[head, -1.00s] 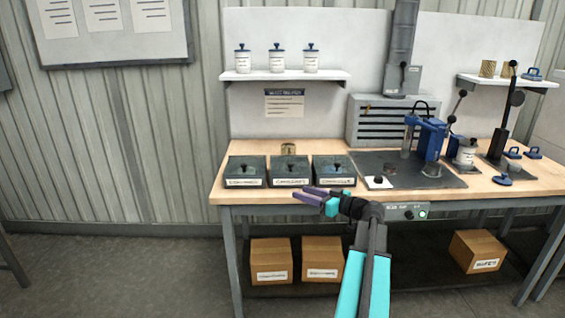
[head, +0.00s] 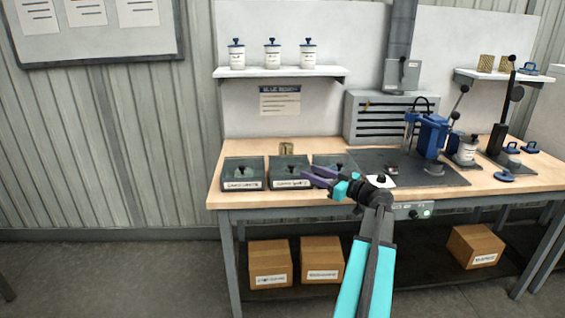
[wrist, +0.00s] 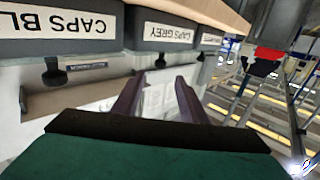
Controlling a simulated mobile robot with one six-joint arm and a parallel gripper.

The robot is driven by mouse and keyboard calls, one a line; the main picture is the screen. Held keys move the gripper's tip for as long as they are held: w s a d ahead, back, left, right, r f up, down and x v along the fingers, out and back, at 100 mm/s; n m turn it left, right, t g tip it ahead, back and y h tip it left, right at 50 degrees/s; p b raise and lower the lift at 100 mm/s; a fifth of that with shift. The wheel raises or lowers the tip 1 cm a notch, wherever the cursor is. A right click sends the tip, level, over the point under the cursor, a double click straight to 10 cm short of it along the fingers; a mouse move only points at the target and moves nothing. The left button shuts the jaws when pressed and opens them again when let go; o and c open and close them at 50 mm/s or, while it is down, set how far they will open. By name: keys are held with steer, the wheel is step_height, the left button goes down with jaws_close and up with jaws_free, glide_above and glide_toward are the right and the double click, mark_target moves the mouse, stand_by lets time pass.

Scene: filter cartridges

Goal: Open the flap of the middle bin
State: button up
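Three dark grey bins with black-knobbed lids stand in a row on the workbench. The middle bin (head: 290,171) has a white label, and its lid looks closed. In the wrist view, which looks upside down, the label reading CAPS GREY (wrist: 168,34) appears to be this bin's, with a dark knob (wrist: 160,61) beyond it. My gripper (head: 304,175) has its purple fingers apart and empty, at the front right of the middle bin. The fingers also show in the wrist view (wrist: 158,85). I cannot tell whether they touch the bin.
The left bin (head: 243,172) and right bin (head: 330,161) flank the middle one; my gripper partly covers the right one. A white pad with a black knob (head: 380,180) lies to the right. A shelf (head: 280,73) with three white canisters hangs above. A blue press (head: 432,135) stands further right.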

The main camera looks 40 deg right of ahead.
mark_target(283, 169)
steer(key=w, duration=0.4)
steer(key=w+p, duration=0.1)
steer(key=w, duration=0.4)
steer(key=w+a+p, duration=0.1)
steer(key=w, duration=0.3)
steer(key=shift+w+a, duration=0.1)
steer(key=shift+w, duration=0.3)
steer(key=shift+c, duration=0.5)
jaws_close()
